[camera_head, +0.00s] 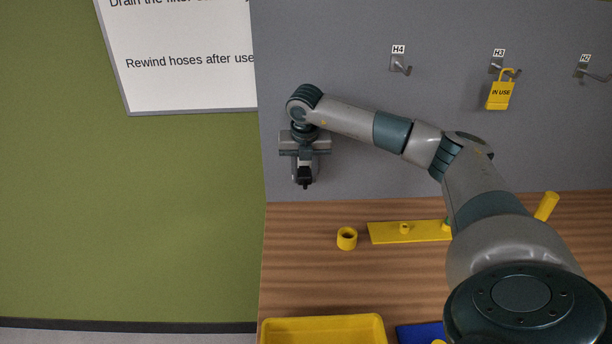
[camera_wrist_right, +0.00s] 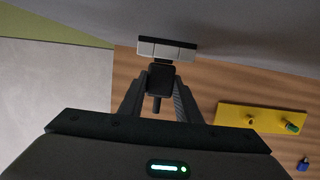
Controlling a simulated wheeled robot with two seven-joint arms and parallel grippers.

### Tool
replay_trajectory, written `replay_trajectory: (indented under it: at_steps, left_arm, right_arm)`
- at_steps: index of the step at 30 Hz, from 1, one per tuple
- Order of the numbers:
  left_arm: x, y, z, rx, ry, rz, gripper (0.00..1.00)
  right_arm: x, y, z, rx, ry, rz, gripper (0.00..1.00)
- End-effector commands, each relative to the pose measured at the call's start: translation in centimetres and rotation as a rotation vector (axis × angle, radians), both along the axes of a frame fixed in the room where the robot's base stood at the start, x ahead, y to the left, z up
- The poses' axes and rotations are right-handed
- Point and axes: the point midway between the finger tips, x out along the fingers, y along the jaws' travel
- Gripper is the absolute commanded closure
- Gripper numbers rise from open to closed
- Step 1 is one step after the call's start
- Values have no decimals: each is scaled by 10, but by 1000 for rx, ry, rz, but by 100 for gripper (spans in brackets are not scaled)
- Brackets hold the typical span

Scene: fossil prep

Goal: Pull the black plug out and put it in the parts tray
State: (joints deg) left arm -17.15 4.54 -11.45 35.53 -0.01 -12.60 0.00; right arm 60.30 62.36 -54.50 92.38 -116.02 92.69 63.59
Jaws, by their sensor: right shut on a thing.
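My right gripper (camera_head: 304,178) hangs in front of the grey wall panel, left of the hooks, above the bench's back left corner. It is shut on the black plug (camera_head: 305,175). In the right wrist view the plug (camera_wrist_right: 160,78) sits between the two fingers, with a short stub toward the camera. Just beyond it is a white-and-black block (camera_wrist_right: 167,49) by the wall; I cannot tell whether the plug is still seated in it. A yellow tray (camera_head: 322,322), likely the parts tray, is at the bench's front left, partly cut off. My left gripper is out of view.
A yellow ring-like cup (camera_head: 347,238) and a yellow plate with pegs (camera_head: 385,235) lie on the bench (camera_head: 300,270). A blue item (camera_head: 420,333) is right of the tray. My right arm covers the bench's right side.

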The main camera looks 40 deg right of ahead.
Motion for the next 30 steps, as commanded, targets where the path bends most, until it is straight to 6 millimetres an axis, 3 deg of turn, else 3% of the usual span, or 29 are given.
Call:
replay_trajectory:
  at_steps: [30]
  left_arm:
    - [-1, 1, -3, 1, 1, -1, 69]
  right_arm:
    - [-17, 14, -1, -1, 1, 1, 100]
